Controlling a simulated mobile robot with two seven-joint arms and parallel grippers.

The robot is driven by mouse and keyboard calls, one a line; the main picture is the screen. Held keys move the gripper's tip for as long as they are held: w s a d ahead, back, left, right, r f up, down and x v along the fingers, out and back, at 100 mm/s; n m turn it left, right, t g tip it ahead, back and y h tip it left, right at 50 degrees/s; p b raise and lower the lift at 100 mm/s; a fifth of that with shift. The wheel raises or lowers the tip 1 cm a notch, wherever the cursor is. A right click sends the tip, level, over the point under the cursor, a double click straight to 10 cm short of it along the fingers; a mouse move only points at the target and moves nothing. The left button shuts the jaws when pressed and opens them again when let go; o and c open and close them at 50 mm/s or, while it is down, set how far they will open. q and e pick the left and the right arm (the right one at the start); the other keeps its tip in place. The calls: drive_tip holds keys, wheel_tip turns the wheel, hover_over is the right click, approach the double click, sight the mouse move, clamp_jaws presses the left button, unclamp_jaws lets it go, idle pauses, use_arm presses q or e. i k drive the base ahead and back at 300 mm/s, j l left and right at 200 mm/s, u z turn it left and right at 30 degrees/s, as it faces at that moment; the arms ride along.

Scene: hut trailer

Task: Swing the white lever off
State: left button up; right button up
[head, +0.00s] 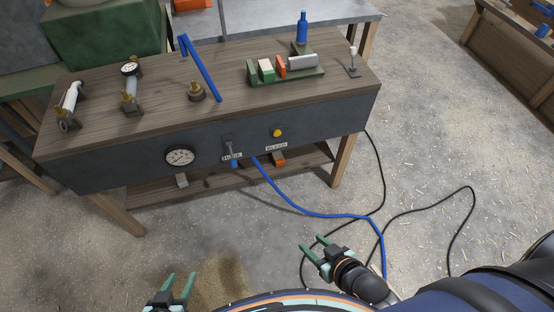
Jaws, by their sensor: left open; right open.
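A small lever with a white knob (353,51) stands upright on a metal base at the right end of the wooden bench top (225,60). My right gripper (316,246) is open and empty, low in front of the bench and well short of the lever. My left gripper (180,284) is open and empty at the bottom edge, further left and partly cut off by the frame. Neither gripper touches anything.
The grey front panel holds a gauge (180,157) and a yellow button (278,133). A blue hose (310,212) and black cables cross the floor.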

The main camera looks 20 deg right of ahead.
sight(352, 52)
drive_tip(key=i+l+u, duration=0.25)
drive_tip(key=l+u, duration=0.15)
drive_tip(key=l, duration=0.85)
drive_tip(key=i+l+u, duration=0.1)
drive_tip(key=l+u, duration=0.25)
drive_tip(key=l, duration=0.95)
drive_tip(key=k+l+u, duration=0.1)
drive_tip(key=l+u, duration=0.3)
drive_tip(key=l, duration=0.9)
